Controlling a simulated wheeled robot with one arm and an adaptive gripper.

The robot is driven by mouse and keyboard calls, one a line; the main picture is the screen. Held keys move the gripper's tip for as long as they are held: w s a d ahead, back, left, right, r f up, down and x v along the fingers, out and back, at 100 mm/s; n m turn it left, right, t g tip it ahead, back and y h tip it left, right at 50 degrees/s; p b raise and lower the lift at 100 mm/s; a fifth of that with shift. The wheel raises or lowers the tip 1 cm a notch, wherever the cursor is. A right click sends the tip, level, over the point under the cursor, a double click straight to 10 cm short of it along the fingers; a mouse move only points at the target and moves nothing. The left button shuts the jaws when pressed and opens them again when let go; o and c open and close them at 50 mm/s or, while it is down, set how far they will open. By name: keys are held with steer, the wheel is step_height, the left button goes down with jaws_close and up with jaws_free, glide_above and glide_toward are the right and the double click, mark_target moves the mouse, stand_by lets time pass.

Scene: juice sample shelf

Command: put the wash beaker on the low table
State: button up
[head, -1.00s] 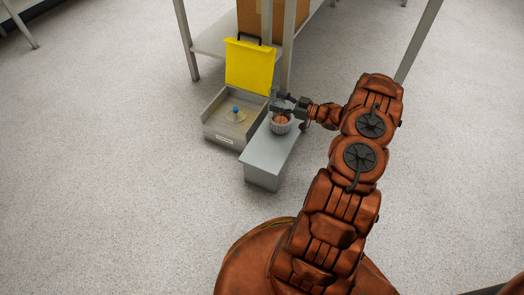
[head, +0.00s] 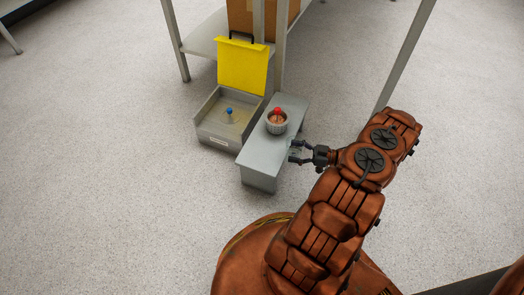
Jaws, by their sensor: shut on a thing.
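The low table is a narrow grey bench (head: 263,162) standing on the floor, left of my arm. My gripper (head: 294,152) is beside the bench's right edge, with its fingers pointing left. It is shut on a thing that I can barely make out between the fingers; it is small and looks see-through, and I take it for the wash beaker. I cannot tell its height over the floor. A pale ribbed cup (head: 277,126) with orange-brown contents and a red knob stands on the bench, apart from my gripper.
A grey open box (head: 216,137) with a raised yellow lid (head: 243,66) stands left of the bench. It holds a blue-knobbed thing (head: 229,112). A shelf (head: 200,45) on metal legs, with a brown carton (head: 240,16), is behind. The floor at front left is clear.

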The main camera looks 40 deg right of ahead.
steer(key=b+x, duration=0.2)
steer(key=x, duration=0.7)
steer(key=shift+w+a, duration=0.1)
steer(key=shift+a, duration=0.1)
steer(key=b+x, duration=0.1)
steer(key=x, duration=0.2)
steer(key=shift+w+a+f+b, duration=0.15)
steer(key=shift+w+a+b, duration=0.05)
steer(key=shift+b, duration=0.15)
steer(key=shift+d+f+b, duration=0.1)
steer(key=shift+f+b, duration=0.3)
steer(key=shift+f, duration=0.25)
steer(key=shift+s, duration=0.1)
steer(key=o, duration=1.4)
steer(key=shift+f, duration=0.15)
steer(key=shift+c, duration=0.2)
steer(key=p+v, duration=0.1)
steer(key=v, duration=0.2)
steer(key=p+v, duration=0.1)
steer(key=v, duration=0.3)
steer(key=p+v, duration=0.1)
steer(key=v, duration=0.3)
steer(key=shift+d+r+p, duration=0.1)
steer(key=shift+r+p, duration=0.15)
steer(key=shift+p, duration=0.15)
steer(key=shift+s+d, duration=0.3)
steer(key=shift+s, duration=0.05)
